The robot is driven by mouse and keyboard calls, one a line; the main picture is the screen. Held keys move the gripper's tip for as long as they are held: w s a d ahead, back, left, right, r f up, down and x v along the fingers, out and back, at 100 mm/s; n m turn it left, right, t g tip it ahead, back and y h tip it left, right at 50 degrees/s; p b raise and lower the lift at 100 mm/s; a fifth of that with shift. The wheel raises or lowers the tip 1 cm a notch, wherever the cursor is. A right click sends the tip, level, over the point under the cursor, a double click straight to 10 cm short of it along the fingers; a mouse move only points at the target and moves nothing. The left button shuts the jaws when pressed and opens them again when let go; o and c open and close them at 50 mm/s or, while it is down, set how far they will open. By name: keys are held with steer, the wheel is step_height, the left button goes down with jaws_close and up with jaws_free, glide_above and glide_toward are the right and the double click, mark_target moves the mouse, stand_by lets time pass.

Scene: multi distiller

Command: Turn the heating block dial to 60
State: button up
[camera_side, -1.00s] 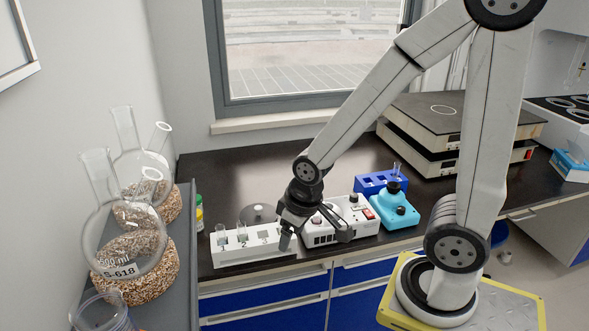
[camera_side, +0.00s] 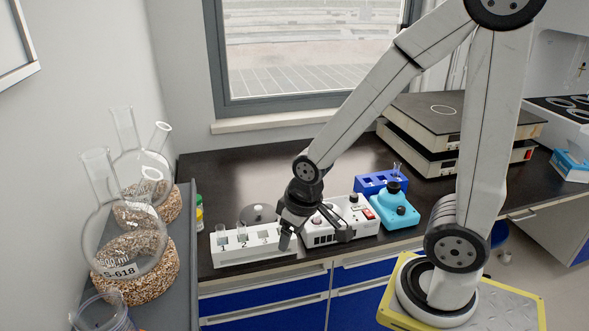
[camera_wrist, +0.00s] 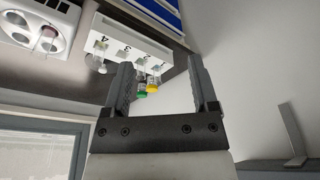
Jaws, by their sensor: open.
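A white powered unit (camera_side: 340,227), which looks like the heating block, stands on the dark bench with a red switch (camera_side: 369,214), a dark knob (camera_side: 353,198) and front vents. Which control is the dial, and its setting, cannot be read. My gripper (camera_side: 315,236) points down in front of the unit's left part, fingers spread and empty, hiding some of its face. One finger is by the right end of the numbered rack; contact cannot be told. In the wrist view, my gripper (camera_wrist: 160,64) is open with nothing held.
The white numbered rack (camera_side: 228,256) holds glass tubes, left of the unit. A blue-teal device (camera_side: 396,212) and a blue rack (camera_side: 370,183) stand to its right. Yellow- and green-capped vials (camera_wrist: 153,83) show in the wrist view.

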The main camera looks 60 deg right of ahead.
steer(key=shift+o, duration=0.2)
steer(key=n+g, duration=0.3)
steer(key=n, duration=0.4)
glide_above(355, 195)
step_height(355, 195, down, 6)
steer(key=shift+w+d+r, duration=0.1)
steer(key=shift+w+d, duration=0.05)
steer(key=shift+a+f, duration=0.2)
steer(key=shift+f, duration=3.7)
jaws_close()
